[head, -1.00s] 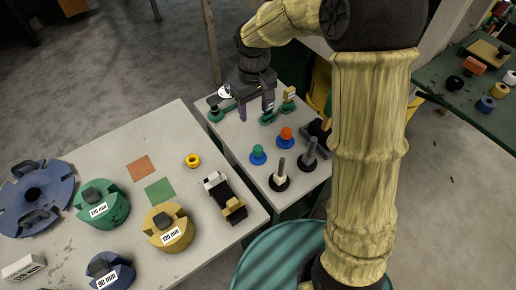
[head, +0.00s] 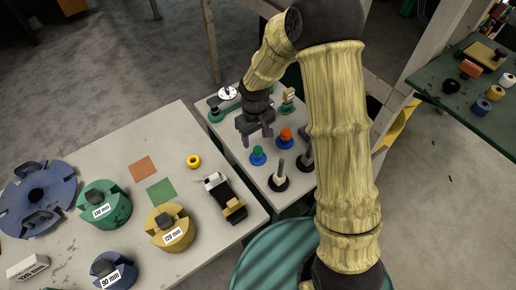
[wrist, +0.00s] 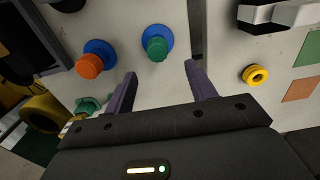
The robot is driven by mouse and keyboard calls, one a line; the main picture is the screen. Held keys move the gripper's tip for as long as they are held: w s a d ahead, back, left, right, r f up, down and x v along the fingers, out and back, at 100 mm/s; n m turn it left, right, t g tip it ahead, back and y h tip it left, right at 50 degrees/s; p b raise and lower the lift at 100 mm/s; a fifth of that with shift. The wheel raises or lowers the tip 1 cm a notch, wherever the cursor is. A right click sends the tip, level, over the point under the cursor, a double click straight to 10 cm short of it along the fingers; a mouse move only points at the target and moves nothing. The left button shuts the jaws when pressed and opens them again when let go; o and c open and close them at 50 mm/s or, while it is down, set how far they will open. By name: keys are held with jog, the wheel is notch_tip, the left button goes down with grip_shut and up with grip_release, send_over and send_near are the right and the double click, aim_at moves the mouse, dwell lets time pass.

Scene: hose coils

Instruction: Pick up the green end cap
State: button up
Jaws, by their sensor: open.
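The green end cap (head: 257,151) stands on a round blue base on the narrow grey table. In the wrist view the green cap (wrist: 157,48) shows beyond and roughly between my fingertips, on its blue base. My gripper (head: 258,138) is open and hangs over the table, just behind the green cap in the head view. In the wrist view its two purple fingers (wrist: 161,70) are spread with nothing between them. The gap in height between fingertips and cap is hard to tell.
An orange cap (head: 286,134) on a blue base stands close beside the green one. A black-based post (head: 279,180) stands in front. A yellow ring (head: 193,161) and a black-and-white device (head: 226,198) lie on the larger left table, past a narrow gap.

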aim_at(258, 149)
jog(key=shift+f, duration=0.1)
jog(key=shift+s+d+f+p, duration=0.15)
jog(key=shift+f+p, duration=0.1)
jog(key=shift+f, duration=0.6)
jog(key=shift+s+d+f+p, duration=0.1)
jog(key=shift+f+p, duration=0.2)
jog(key=shift+f, duration=0.55)
jog(key=shift+s+d+f+p, duration=0.15)
jog(key=shift+f+p, duration=0.1)
jog(key=shift+f, duration=0.6)
jog(key=c, duration=1.1)
